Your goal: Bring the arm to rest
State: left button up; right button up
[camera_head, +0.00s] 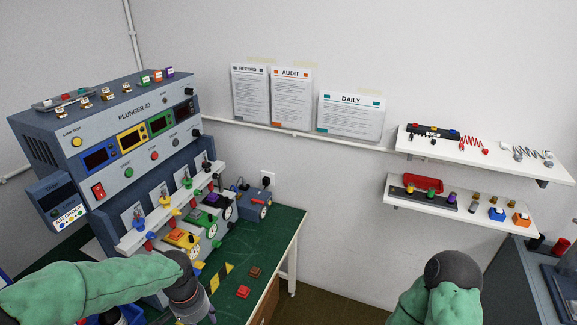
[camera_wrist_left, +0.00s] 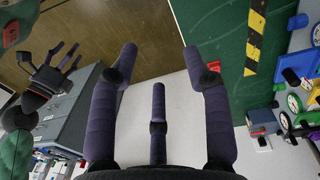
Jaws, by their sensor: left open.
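My left arm (camera_head: 90,285) comes in from the left in the head view, in a green sleeve. Its wrist is over the front of the green bench, and the gripper runs out at the bottom edge. In the left wrist view my left gripper (camera_wrist_left: 160,52) is open with its fingers wide apart and nothing between them. My right arm (camera_head: 445,288) shows at the lower right of the head view, bent, with its hand out of that picture. My right gripper (camera_wrist_left: 62,62) shows at the left of the left wrist view, fingers spread and empty.
Red blocks (camera_head: 243,291) and a striped strip (camera_head: 221,277) lie near my left wrist. Two wall shelves (camera_head: 480,152) and a grey cabinet (camera_head: 520,285) are at the right. Floor lies between.

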pick_arm(q)
jog(key=s+d+f+n+h+b, duration=0.1)
jog(key=s+d+f, duration=0.3)
jog(key=f, duration=0.7)
jog(key=s+d+f+n+h+b, duration=0.1)
jog(key=s+d+f+n+b, duration=0.2)
jog(key=f, duration=0.8)
jog(key=s+d+f+n+h+b, duration=0.1)
jog(key=s+d+f, duration=0.4)
jog(key=f, duration=0.6)
jog(key=shift+d+n+b, duration=0.35)
jog(key=shift+n+b, duration=0.25)
jog(key=shift+b, duration=0.2)
